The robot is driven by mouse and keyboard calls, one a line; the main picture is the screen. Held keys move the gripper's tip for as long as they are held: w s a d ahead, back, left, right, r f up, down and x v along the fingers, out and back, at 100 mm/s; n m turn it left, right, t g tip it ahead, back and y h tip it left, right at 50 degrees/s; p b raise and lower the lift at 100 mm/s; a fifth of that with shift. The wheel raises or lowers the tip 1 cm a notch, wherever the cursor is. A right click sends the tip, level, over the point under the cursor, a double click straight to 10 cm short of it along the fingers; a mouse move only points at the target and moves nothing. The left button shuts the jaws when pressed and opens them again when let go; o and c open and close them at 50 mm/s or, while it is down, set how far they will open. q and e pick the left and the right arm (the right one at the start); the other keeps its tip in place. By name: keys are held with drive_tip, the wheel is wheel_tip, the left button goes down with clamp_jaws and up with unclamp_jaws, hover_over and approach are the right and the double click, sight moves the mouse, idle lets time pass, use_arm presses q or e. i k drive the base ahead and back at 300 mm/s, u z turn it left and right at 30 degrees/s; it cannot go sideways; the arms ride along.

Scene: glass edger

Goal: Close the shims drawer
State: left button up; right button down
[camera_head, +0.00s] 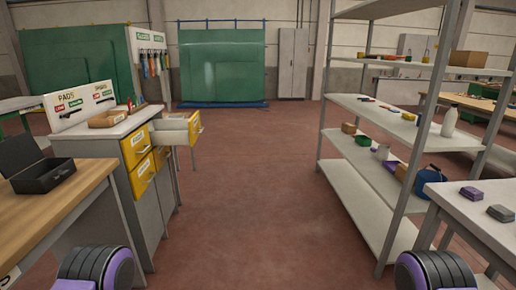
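A grey cabinet (150,215) with yellow-fronted drawers stands left of centre. One upper drawer (178,132) is pulled out toward the right; its yellow front stands away from the cabinet and its pale side and inside show. The near-side yellow drawers (136,146) and (143,174) sit flush in the cabinet. Their labels are too small to read, so I cannot tell by lettering which is the shims drawer. Only rounded purple and dark parts of my arms show at the bottom left and bottom right. Neither gripper is in view.
A wooden bench (45,225) with an open dark box (40,174) is at the near left. Metal shelving (365,190) and a grey table (480,228) stand at right. The red floor (250,200) between is clear.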

sight(174, 128)
drive_tip(key=z, duration=0.45)
drive_tip(key=i, duration=2.05)
drive_tip(key=u, duration=0.45)
drive_tip(key=i, duration=1.05)
drive_tip(key=u, duration=0.8)
